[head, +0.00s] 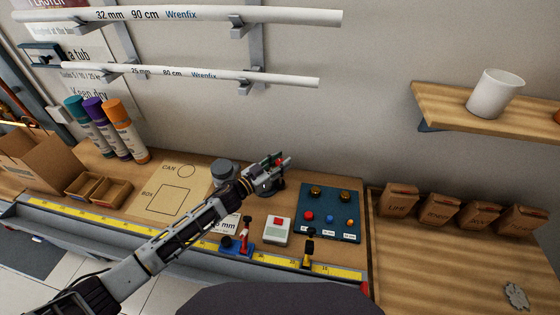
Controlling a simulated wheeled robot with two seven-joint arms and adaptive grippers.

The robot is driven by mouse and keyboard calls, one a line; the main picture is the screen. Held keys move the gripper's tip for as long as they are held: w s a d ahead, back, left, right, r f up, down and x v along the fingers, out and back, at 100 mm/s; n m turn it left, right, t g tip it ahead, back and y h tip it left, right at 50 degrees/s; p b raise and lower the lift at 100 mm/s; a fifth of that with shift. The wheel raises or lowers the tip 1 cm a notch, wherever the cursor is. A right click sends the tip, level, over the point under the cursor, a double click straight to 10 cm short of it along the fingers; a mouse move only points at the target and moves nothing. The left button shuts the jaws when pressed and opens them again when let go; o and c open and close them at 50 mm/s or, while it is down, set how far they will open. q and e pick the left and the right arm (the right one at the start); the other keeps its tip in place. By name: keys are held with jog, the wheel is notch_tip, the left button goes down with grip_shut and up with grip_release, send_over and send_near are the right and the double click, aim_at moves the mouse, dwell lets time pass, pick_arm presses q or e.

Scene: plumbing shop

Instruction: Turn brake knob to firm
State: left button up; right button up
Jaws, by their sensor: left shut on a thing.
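My left arm reaches in from the lower left, and its gripper (277,164) is at a small dark grey device (271,186) on the workbench, near the wall. The gripper is shut on a small part at the top of the device, which I take to be the brake knob. The fingers hide most of that part, and its setting marks cannot be read. Small red and green spots show by the fingertips. My right gripper is not in view.
A blue panel (330,225) with knobs and buttons, a white box with a red button (277,231) and a blue-and-red tool (238,245) are close by. White pipes (215,77) hang on the wall above.

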pick_arm(q)
jog(key=shift+r+n+t+y, duration=0.15)
jog(key=shift+n+t+y, duration=0.45)
jog(key=shift+t+y, duration=0.1)
jog(key=o, duration=1)
jog(key=shift+v, duration=6)
